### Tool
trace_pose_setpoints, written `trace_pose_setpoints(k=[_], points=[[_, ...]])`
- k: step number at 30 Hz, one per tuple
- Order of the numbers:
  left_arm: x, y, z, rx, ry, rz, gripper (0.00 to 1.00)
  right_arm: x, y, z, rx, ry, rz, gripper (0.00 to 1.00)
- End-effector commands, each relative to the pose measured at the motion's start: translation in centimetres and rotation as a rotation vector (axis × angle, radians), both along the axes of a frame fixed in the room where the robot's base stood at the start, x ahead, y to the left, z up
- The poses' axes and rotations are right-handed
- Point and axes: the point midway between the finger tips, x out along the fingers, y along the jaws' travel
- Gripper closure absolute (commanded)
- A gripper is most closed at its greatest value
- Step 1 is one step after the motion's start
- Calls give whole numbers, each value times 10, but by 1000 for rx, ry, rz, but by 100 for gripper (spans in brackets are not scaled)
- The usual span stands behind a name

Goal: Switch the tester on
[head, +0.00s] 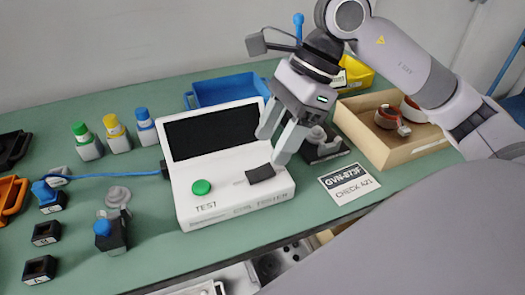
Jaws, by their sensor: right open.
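The white tester (233,213) stands on the green table, with a dark blank screen (212,131) and a green button (201,187) above the word TEST. A black switch or lever (260,174) sits at the right of its front panel. My right gripper (273,150) is open, its fingers pointing down just above and behind the black part. I cannot tell whether a fingertip touches it. My left gripper is not in view.
A blue cable (118,176) runs left from the tester. Capped bottles (118,138) and black holders (46,233) stand left. A blue bin (228,90) is behind.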

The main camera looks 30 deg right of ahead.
Motion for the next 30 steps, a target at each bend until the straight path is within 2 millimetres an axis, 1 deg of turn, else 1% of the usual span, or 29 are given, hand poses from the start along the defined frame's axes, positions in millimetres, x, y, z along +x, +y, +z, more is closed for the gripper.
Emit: trace_pose_setpoints(k=[1, 3, 6, 8, 15, 19, 24, 30], points=[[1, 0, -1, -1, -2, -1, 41, 1, -9, 0, -44, -20, -5, 43], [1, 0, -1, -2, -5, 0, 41, 2, -17, 2, -83, -35, -9, 43], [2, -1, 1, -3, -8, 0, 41, 3, -21, 0, -108, -41, -13, 43], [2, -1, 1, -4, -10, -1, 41, 4, -19, -5, -110, -40, -13, 43], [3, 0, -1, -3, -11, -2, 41, 6, -5, -39, -106, -38, -11, 43], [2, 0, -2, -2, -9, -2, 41, 8, 1, -54, -105, -39, -12, 43], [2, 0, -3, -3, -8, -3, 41, 9, 5, -63, -104, -41, -13, 43], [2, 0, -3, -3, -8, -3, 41, 9, 5, -63, -104, -41, -13, 43]])
